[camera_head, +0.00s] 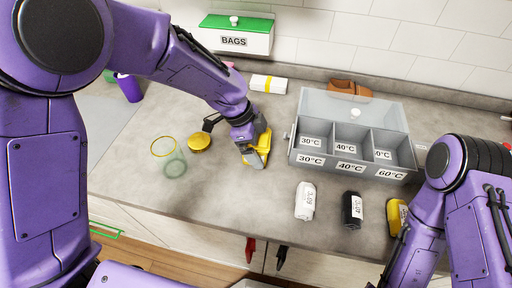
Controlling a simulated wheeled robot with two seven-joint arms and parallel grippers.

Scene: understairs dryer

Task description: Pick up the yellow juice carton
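A yellow object (263,141), which looks like the juice carton, is on the grey counter at the middle. My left gripper (250,152) reaches down from above right at it. The gripper covers much of the object, and I cannot tell whether the fingers are closed on it or only around it. My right arm comes in at the lower right. Its gripper is not clearly visible. A second yellow item (396,214), partly hidden by the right arm, stands near the counter's front edge.
A grey sorter (290,150) with temperature labels stands to the right. A white bottle (305,201) and a black bottle (352,210) are in front of it. A glass jar (170,158) and gold lid (199,143) are left. A BAGS box (236,42) stands behind.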

